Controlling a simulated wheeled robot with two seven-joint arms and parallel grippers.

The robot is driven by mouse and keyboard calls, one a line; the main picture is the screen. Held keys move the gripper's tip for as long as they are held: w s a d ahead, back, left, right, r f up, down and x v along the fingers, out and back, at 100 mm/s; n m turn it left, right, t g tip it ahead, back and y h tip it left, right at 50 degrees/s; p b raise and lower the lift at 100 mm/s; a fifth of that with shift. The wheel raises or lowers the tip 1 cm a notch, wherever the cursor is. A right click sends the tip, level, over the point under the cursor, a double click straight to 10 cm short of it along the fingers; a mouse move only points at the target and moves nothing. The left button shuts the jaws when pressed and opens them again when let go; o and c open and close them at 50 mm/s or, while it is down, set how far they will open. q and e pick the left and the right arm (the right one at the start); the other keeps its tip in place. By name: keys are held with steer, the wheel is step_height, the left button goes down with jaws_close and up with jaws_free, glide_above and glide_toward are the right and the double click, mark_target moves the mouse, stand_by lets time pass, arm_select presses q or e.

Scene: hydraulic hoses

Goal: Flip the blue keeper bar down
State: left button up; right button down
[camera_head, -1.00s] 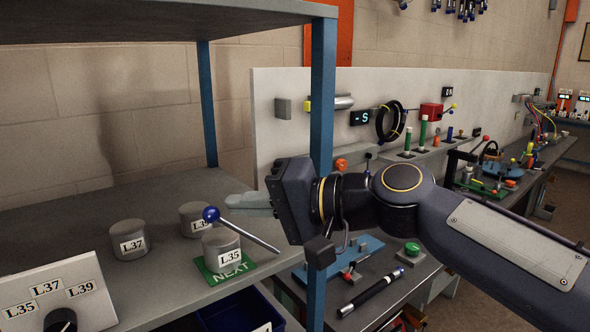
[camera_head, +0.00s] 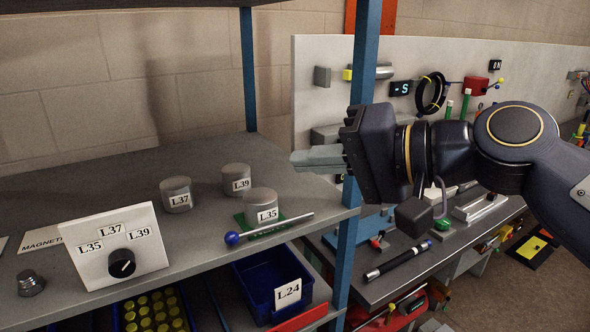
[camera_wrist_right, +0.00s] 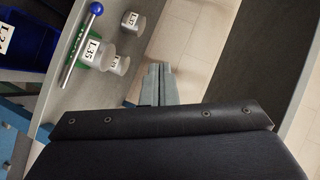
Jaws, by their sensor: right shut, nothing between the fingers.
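The keeper bar is a thin metal rod with a blue ball (camera_head: 232,238) on its left end. It lies low along the shelf's front edge, in front of the grey cylinder labelled L35 (camera_head: 261,204), its ball below the cylinder's top. It also shows in the right wrist view as the bar (camera_wrist_right: 78,45) beside the labelled cylinders. My right gripper (camera_head: 318,158) is shut and empty, above the shelf, to the right of and higher than the bar and apart from it. Its shut fingers also show in the wrist view (camera_wrist_right: 159,84). My left gripper is not in view.
Grey cylinders L37 (camera_head: 176,195) and L39 (camera_head: 236,180) stand behind L35. A white selector panel (camera_head: 152,250) with a black knob stands at left. A blue post (camera_head: 352,245) rises close to my right gripper. A blue bin (camera_head: 265,272) sits below the shelf.

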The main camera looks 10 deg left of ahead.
steer(key=s+d+r, duration=0.2)
steer(key=d, duration=0.1)
steer(key=shift+s+d+r, duration=0.1)
steer(key=shift+s+r, duration=0.1)
steer(key=shift+s, duration=0.1)
